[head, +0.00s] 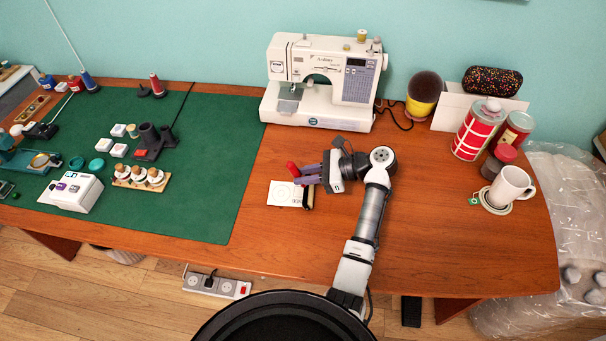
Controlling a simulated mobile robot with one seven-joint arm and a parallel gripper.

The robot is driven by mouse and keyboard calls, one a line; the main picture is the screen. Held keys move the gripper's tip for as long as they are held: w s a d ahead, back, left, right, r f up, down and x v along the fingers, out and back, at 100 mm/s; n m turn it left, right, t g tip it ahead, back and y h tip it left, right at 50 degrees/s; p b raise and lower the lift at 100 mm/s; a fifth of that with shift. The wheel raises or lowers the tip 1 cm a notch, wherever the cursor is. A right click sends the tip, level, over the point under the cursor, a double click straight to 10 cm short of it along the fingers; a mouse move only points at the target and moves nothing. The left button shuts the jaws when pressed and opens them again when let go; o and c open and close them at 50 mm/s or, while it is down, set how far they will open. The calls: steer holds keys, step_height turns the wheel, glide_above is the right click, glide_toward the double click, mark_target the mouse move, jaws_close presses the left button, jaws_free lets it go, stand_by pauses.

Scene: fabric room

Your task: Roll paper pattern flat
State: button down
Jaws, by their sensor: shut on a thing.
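A small white paper pattern (284,194) with a faint round print lies on the wooden table, just right of the green mat. A short dark strip or bar (308,197) lies along its right edge; I cannot tell what it is. My gripper (301,174) reaches in from the right and points left, just above or at the back edge of the paper. It is shut on a small red thing (292,169) at its fingertips. The shape of the red thing is partly hidden, and I cannot tell whether it touches the paper.
A sewing machine (323,82) stands behind my gripper. The green mat (212,190) at left holds spools, small boxes and a bottle rack. At right are red tins (472,131), a white mug (510,186) and a yellow-black pot (424,95). The front middle of the table is clear.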

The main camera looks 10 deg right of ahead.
steer(key=shift+w+a, duration=0.2)
steer(key=shift+a, duration=0.7)
steer(key=shift+a, duration=0.1)
steer(key=shift+w+a, duration=0.25)
steer(key=shift+a, duration=0.55)
steer(key=shift+w+a, duration=0.2)
steer(key=shift+a, duration=0.7)
steer(key=shift+a, duration=0.1)
steer(key=shift+w+a, duration=0.25)
steer(key=shift+a, duration=0.5)
steer(key=shift+a, duration=0.2)
